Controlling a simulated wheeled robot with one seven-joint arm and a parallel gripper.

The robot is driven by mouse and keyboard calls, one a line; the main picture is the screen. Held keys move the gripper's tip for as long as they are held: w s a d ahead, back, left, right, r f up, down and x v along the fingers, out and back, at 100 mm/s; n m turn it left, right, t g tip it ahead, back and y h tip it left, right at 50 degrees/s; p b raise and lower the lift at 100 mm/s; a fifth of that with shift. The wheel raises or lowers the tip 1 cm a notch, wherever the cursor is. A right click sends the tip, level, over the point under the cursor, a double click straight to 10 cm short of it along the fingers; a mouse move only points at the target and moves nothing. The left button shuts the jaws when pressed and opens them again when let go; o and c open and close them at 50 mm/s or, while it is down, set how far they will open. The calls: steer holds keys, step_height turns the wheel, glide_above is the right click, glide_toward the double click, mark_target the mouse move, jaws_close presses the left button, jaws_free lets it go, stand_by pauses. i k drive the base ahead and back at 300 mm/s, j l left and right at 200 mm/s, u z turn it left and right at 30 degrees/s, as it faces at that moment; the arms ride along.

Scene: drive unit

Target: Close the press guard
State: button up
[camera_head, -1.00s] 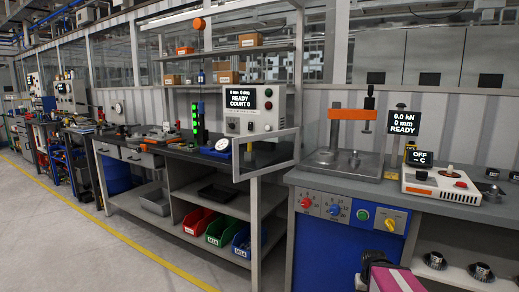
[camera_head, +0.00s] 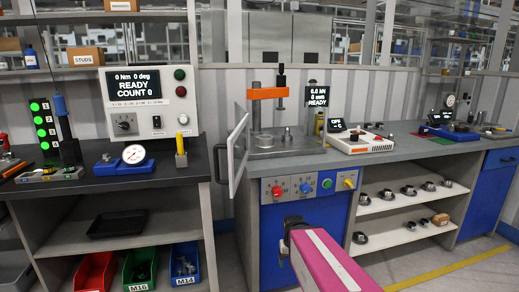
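The press guard (camera_head: 237,155) is a clear panel in a pale frame, standing swung open at the left front corner of the press, seen nearly edge-on. A dark handle (camera_head: 220,163) shows on its outer left side. The press has an orange arm (camera_head: 268,93), a dark ram (camera_head: 281,76) and a grey base plate (camera_head: 285,143); its front is uncovered. My arm shows as a pink and dark link at the bottom centre. Its dark end, with my gripper (camera_head: 294,224), is in front of the blue cabinet, below and right of the guard, apart from it. Its fingers cannot be made out.
A control panel (camera_head: 293,188) with knobs is under the press. A white hotplate-like unit (camera_head: 358,141) stands to its right. The left bench (camera_head: 110,181) holds a dial gauge (camera_head: 133,156) and a READY display box (camera_head: 148,101). A narrow gap separates the benches.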

mark_target(242, 133)
steer(key=i+j, duration=0.1)
steer(key=j, duration=0.2)
steer(key=i+j+z, duration=0.1)
steer(key=j, duration=0.25)
steer(key=i+j, duration=0.15)
steer(key=j, duration=0.15)
steer(key=i+j+z, duration=0.1)
steer(key=j, duration=0.2)
